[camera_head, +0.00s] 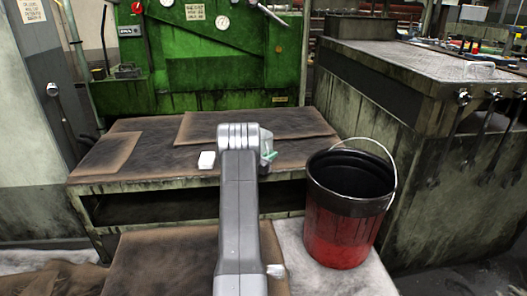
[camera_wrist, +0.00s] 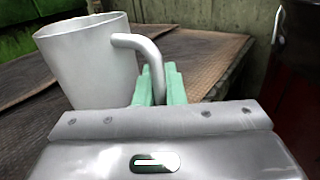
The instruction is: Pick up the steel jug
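The steel jug (camera_wrist: 88,62) is a pale grey, open-topped vessel at the left of the wrist view. Its curved handle (camera_wrist: 140,42) points right, towards my gripper. My gripper (camera_wrist: 158,82) has two green fingers close together, one on each side of the lower part of the handle. They look shut on it, with little gap showing. The jug's base is hidden behind the fingers and palm. In the head view my gripper (camera_head: 269,156) shows only in part beside my arm, over the bench, and my arm hides most of the jug.
The bench (camera_head: 180,206) has brown, stained mats (camera_head: 105,155) on top. A red and black bucket (camera_head: 342,225) with a wire handle stands to the right. A green machine (camera_head: 210,75) is behind, and a grey metal cabinet (camera_head: 385,135) is at the right.

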